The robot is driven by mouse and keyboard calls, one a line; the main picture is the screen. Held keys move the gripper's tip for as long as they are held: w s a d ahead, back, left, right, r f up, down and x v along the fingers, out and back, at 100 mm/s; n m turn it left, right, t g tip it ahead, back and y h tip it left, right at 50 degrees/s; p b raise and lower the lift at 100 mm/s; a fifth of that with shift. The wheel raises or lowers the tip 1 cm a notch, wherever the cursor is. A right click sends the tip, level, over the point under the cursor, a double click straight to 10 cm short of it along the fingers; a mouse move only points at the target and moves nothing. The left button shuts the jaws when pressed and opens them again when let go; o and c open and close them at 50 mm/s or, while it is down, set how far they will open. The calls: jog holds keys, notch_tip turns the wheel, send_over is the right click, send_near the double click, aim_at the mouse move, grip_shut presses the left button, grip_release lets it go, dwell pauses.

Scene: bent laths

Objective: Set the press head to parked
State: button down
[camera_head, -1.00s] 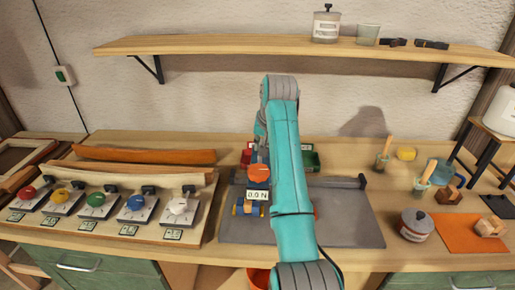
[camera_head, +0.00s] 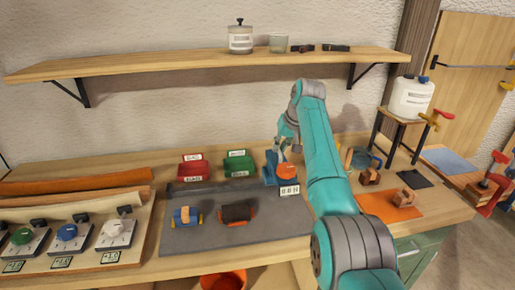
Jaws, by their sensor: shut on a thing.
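The press head (camera_head: 270,168), a blue upright block with an orange round part (camera_head: 286,169) and a white force display (camera_head: 290,190), stands at the right end of the grey mat (camera_head: 205,240). A dark rail (camera_head: 215,184) runs along the back of the mat to it. My gripper (camera_head: 283,146) is at the top of the press head and shut on it. The exact contact is small and partly hidden by my teal arm. No parked mark can be made out.
A blue block with yellow ends (camera_head: 185,217) and a dark roller (camera_head: 237,211) lie on the mat. Red (camera_head: 193,169) and green (camera_head: 238,165) bins stand behind. The shelf (camera_head: 200,66) hangs above.

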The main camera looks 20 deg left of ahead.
jog(key=shift+w+d, duration=0.45)
jog(key=shift+d, duration=0.3)
jog(key=shift+w+d, duration=0.45)
jog(key=shift+d, duration=0.25)
jog(key=c, duration=1.2)
grip_release()
jog(key=shift+w+d, duration=0.1)
jog(key=shift+d, duration=0.05)
jog(key=shift+r, duration=0.1)
jog(key=v, duration=1.1)
jog(key=shift+d+r, duration=0.1)
jog(key=shift+r, duration=0.3)
